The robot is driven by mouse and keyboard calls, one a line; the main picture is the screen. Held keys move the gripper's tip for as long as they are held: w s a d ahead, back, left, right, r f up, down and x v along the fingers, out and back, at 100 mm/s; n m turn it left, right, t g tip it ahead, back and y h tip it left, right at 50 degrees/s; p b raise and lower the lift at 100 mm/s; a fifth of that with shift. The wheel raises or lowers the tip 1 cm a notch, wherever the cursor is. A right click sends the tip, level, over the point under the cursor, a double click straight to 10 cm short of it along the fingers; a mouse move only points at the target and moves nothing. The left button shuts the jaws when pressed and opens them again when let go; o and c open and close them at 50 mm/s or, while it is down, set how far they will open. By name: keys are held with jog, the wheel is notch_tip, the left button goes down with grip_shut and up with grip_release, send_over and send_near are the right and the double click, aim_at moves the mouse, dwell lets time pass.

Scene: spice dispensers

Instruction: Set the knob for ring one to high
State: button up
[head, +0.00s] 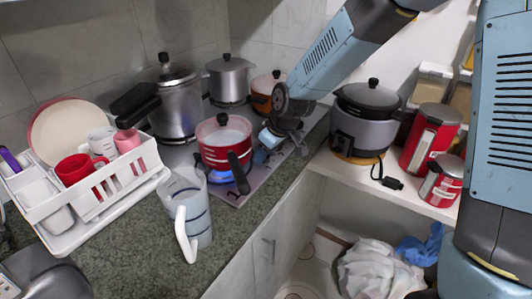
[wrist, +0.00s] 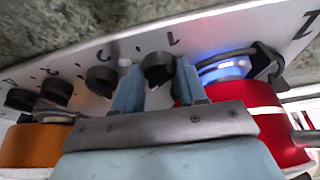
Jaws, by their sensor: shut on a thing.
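The cooker's silver panel (wrist: 215,35) carries a row of black knobs. My gripper (wrist: 158,84) is shut on the knob (wrist: 158,66) nearest the red pot, one finger on each side of it. A mark like a "1" is printed near this knob, but the ring it belongs to is hard to read. Other knobs (wrist: 103,80) (wrist: 55,90) stand free along the row. A blue flame (wrist: 224,68) burns beside the red pot (wrist: 265,115). In the head view my gripper (head: 273,136) is at the cooker's front edge, right of the red pot (head: 224,145); the held knob is hidden there.
A grey measuring jug (head: 188,210) stands in front of the red pot, whose handle points forward. A tall pressure cooker (head: 177,105), a grey pot (head: 229,78) and an orange pot (head: 263,88) stand behind. A rice cooker (head: 364,125) is to the right.

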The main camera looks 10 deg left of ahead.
jog(key=shift+w+r, duration=0.1)
dwell(0.4)
jog(key=o, duration=1)
jog(key=shift+o, duration=0.2)
jog(key=v, duration=1.3)
jog(key=shift+d+r, duration=0.2)
jog(key=shift+s, duration=0.2)
